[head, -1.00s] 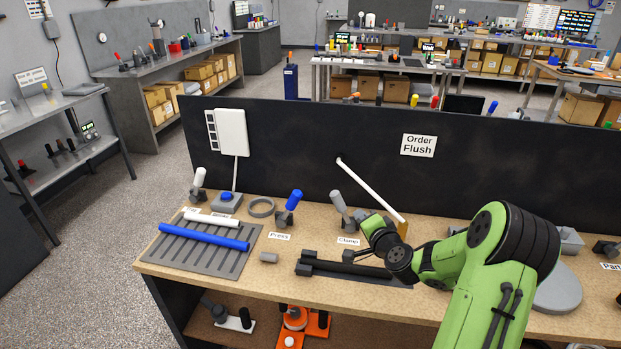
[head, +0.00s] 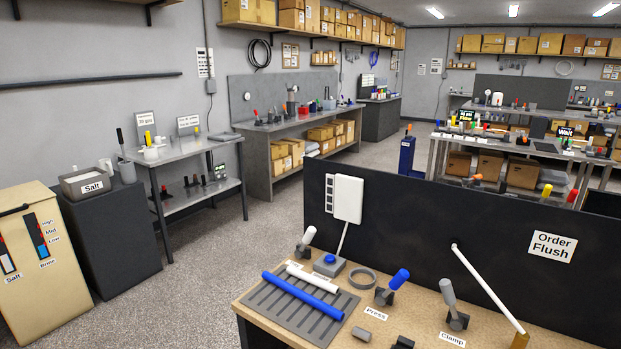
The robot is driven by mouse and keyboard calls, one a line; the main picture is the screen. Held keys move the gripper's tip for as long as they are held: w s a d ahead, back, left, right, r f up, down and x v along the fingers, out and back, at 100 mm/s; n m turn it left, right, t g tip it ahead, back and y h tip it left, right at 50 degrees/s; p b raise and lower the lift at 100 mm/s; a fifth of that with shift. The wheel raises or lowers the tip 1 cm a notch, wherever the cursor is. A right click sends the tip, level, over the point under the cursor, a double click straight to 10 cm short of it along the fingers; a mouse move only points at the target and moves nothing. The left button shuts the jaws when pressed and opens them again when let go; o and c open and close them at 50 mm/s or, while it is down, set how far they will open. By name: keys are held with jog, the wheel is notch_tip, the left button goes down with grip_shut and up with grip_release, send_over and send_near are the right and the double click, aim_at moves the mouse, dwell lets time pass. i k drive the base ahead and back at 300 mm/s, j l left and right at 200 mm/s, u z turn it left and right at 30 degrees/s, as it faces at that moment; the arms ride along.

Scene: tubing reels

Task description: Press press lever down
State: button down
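The press lever (head: 399,280) has a blue handle on a dark grey base (head: 384,296) and stands on the wooden bench at the lower right of the head view. Its handle points up and leans right. A white "Press" label (head: 376,313) lies in front of it. My gripper is outside the view, so its place relative to the lever and its state do not show.
A grey-handled lever (head: 448,293) stands right of it behind a "Clamp" label (head: 452,340). A dark ring (head: 362,279), blue button box (head: 330,264) and ribbed tray (head: 268,302) with blue and white tubes are left. A black panel (head: 400,225) backs the bench.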

aim_at(402, 276)
jog(key=i+j, duration=0.7)
jog(key=j, duration=0.15)
